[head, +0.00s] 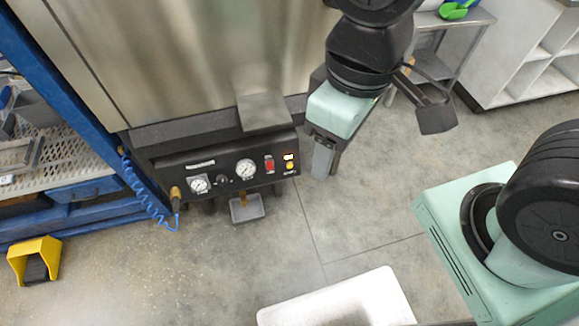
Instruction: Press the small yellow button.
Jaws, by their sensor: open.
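The small yellow button (290,166) is on the right end of the hopper's black control panel (225,186), just below a small lit indicator (289,157) and right of a red switch (269,163). My gripper (322,172) is right of the panel's end, pointing down, apart from the button in the picture. Its fingers look close together from this angle, and the gap between them is hard to see. Nothing shows between them. The button is not covered.
Two round gauges (246,169) and a black knob (222,180) share the panel. A grey plate (263,111) juts out above it. A small grey pedal (246,207) is below, and a blue coiled hose (147,197) hangs left.

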